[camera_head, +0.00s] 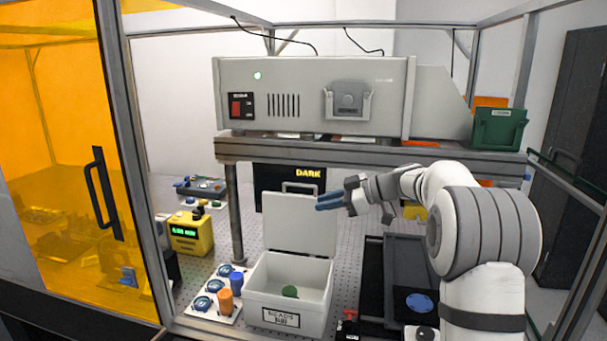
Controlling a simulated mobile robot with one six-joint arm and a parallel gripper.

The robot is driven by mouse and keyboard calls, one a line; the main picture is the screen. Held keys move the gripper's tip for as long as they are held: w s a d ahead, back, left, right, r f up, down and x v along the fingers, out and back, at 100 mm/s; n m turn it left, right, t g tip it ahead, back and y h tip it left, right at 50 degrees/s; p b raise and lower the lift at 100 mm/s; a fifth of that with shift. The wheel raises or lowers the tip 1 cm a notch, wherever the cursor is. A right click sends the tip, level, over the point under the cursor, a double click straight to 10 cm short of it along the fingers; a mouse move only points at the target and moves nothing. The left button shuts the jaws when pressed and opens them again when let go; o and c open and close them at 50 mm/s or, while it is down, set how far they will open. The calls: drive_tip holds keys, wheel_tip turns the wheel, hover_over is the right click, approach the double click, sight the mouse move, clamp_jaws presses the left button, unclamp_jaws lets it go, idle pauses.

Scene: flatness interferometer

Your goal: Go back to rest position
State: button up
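My gripper (330,200) is in the middle of the view, with its blue-tipped fingers pointing left. It is in front of the raised lid of a white box and above the box's opening. The fingers look close together, and the gap between them is too small to judge. I see no object in them. My white and grey arm reaches in from the right.
A large grey instrument (300,85) rests on a raised shelf (300,150) behind my gripper. A green bin (499,128) stands at its right end. A yellow meter (191,233) and a white tray with small containers (214,313) are left of the box. Frame posts and an orange panel (60,150) border the space.

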drive_tip(key=d+r+m+t+h+b, duration=0.2)
drive_tip(key=d+r+m+t+h, duration=0.15)
drive_tip(key=r+m+t, duration=0.4)
drive_tip(key=s+d+f+m+t+h+b, duration=0.2)
drive_tip(key=s+d+m+t+h, duration=0.25)
drive_tip(key=s+d+h, duration=0.35)
drive_tip(key=s+d+f+m+g+h+b, duration=0.15)
drive_tip(key=s+f+m+g+h, duration=0.35)
drive_tip(key=s+f, duration=0.65)
drive_tip(key=s+a+f+g+y, duration=0.1)
drive_tip(key=s+f+g, duration=0.1)
drive_tip(key=s, duration=0.4)
drive_tip(key=s+a+f+g+y, duration=0.1)
drive_tip(key=s+f+g, duration=0.2)
drive_tip(key=s+f, duration=0.2)
drive_tip(key=s+a+f+g+y+b, duration=0.1)
drive_tip(key=s+f, duration=0.3)
drive_tip(key=s, duration=0.5)
drive_tip(key=shift+s+a+f+g, duration=0.2)
drive_tip(key=shift+a+g, duration=0.25)
drive_tip(key=shift+g, duration=0.35)
drive_tip(key=shift+w+y, duration=0.1)
drive_tip(key=shift+y, duration=0.15)
